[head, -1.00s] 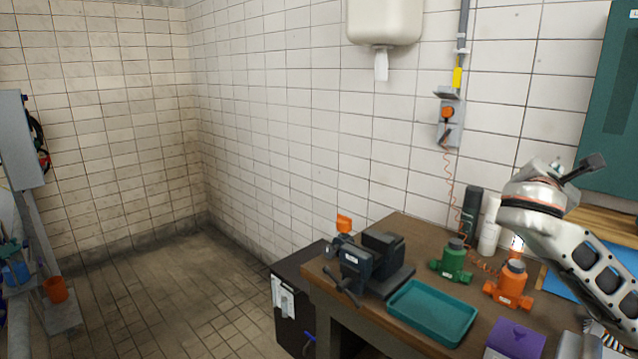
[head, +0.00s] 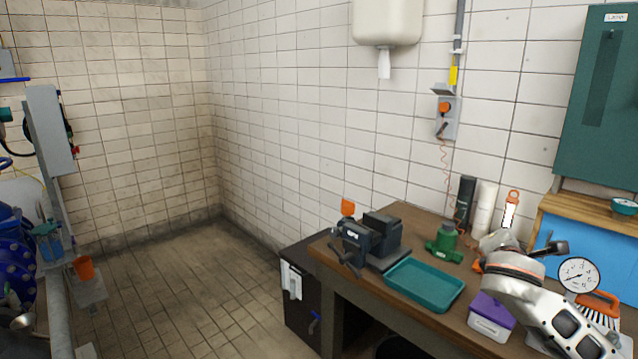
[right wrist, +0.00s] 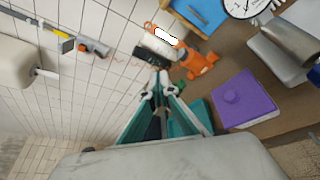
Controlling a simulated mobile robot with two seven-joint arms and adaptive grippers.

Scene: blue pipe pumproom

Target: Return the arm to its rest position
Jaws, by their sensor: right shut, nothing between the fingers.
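My right arm (head: 530,305) comes in from the lower right of the head view, white with an orange ring, in front of the workbench's right part. Its gripper cannot be made out there. In the right wrist view the right gripper (right wrist: 160,88) has its teal fingers with pale tips together, and nothing shows between them. Whether anything touches the fingers cannot be told. My left gripper is not in view.
The workbench (head: 395,305) holds a dark vise (head: 368,240) at its left end. A round gauge (head: 578,275) and a brush (head: 600,308) are near the arm at right. A teal cabinet (head: 605,100) hangs above. The tiled floor (head: 190,290) left of the bench is clear.

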